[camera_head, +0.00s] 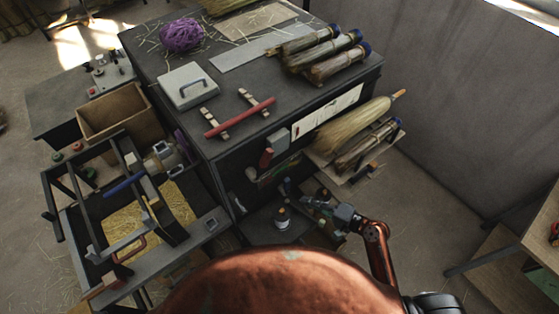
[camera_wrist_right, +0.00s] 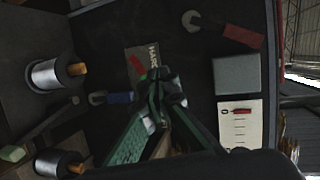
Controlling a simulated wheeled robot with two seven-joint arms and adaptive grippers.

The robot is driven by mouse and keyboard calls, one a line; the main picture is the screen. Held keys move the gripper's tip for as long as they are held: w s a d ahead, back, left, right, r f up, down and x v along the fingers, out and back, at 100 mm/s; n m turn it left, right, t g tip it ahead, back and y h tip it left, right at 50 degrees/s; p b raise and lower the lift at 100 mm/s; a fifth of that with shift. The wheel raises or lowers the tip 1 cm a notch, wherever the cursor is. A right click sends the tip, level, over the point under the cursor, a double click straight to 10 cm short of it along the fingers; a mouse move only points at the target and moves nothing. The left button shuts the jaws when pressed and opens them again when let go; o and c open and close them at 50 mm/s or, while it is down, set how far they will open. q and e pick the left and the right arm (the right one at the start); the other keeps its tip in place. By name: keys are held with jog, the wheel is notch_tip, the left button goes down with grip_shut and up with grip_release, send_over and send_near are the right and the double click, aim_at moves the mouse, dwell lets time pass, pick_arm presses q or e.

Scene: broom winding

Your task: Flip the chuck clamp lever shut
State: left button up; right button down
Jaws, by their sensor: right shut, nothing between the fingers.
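My right gripper (camera_head: 312,202) is low at the front of the dark cabinet, its fingers pointing to its face. In the right wrist view the gripper (camera_wrist_right: 158,78) is shut and empty, with its greenish fingers together. I cannot tell which one is the chuck clamp lever. My left gripper is not in view.
Two metal cylinders with wooden centres, one of them the upper cylinder (camera_wrist_right: 55,74), stand left of the gripper. A grey block (camera_wrist_right: 237,74) and a white scale plate (camera_wrist_right: 240,122) are at its right. A shelf with a broom head (camera_head: 352,124) juts out beside the arm.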

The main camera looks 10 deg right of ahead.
jog(key=w+r+m+t+y, duration=0.2)
jog(key=w+r+m+t, duration=0.2)
jog(key=w+r+m, duration=0.2)
jog(key=shift+w+d+r+m, duration=0.15)
jog(key=shift+d+r+m, duration=0.2)
jog(key=shift+r, duration=0.45)
jog(key=shift+a, duration=0.1)
jog(key=p+x, duration=0.1)
jog(key=x, duration=0.2)
jog(key=p+x, duration=0.1)
jog(key=x, duration=0.2)
jog(key=p+x, duration=0.1)
jog(key=x, duration=0.2)
jog(key=shift+w+a+r, duration=0.25)
jog(key=shift+r, duration=0.05)
jog(key=a+p, duration=0.1)
jog(key=s+a+r, duration=0.1)
jog(key=a+p, duration=0.1)
jog(key=shift+s+a+r+p, duration=0.1)
jog(key=shift+s+r+p, duration=0.15)
jog(key=shift+s+p, duration=0.1)
